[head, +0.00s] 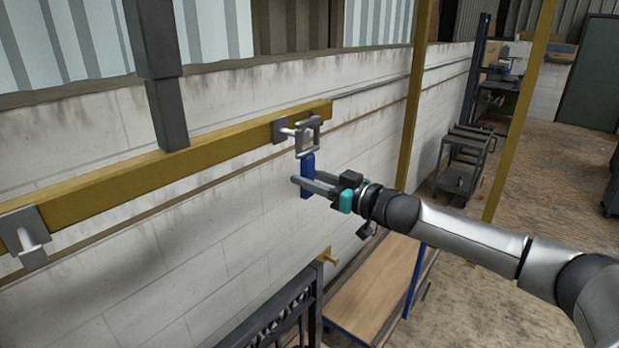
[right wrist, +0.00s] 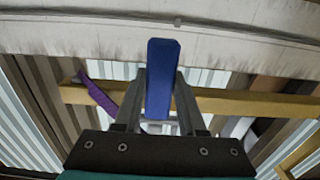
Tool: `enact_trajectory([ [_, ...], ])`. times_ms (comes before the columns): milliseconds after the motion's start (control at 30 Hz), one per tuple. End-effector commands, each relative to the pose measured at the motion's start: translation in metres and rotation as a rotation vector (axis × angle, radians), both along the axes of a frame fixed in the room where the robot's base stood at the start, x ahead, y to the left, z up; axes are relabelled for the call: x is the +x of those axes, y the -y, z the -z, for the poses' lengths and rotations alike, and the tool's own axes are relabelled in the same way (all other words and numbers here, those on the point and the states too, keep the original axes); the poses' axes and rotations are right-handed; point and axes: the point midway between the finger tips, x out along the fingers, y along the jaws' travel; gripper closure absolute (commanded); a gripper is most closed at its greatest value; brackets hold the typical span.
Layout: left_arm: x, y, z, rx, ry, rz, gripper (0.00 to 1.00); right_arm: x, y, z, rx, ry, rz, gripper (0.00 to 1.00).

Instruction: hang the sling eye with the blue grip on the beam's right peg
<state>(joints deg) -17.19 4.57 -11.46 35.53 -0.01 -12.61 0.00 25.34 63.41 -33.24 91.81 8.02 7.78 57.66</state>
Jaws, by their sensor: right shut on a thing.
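The sling eye (head: 318,134) is a grey squarish ring with a blue grip (head: 308,177) below it. My right gripper (head: 307,183) is shut on the blue grip, which also stands between the fingers in the right wrist view (right wrist: 162,75). The yellow beam (head: 190,168) has a right peg (head: 287,133) near its far end and a left peg (head: 32,240) at the near left. The eye is upright at the right peg's tip and overlaps it in the head view. I cannot tell whether the peg passes through the ring. My left gripper is out of view.
A dark scroll gate (head: 268,325) stands below, with a yellow bracket (head: 327,256) near its top. A wooden-topped bench (head: 372,290) is below my right arm. A yellow post (head: 414,95) rises behind. A purple strip (right wrist: 98,95) shows in the wrist view.

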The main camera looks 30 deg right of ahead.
Motion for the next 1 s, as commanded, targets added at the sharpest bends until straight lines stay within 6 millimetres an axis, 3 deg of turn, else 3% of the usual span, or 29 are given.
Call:
enact_trajectory([
  [300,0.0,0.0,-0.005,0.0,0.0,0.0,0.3,-0.002,0.001,-0.005,0.001,0.002,0.0,1.0],
  [1000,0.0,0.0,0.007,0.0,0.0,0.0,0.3,-0.034,0.015,-0.003,0.0,0.0,0.001,1.0],
])
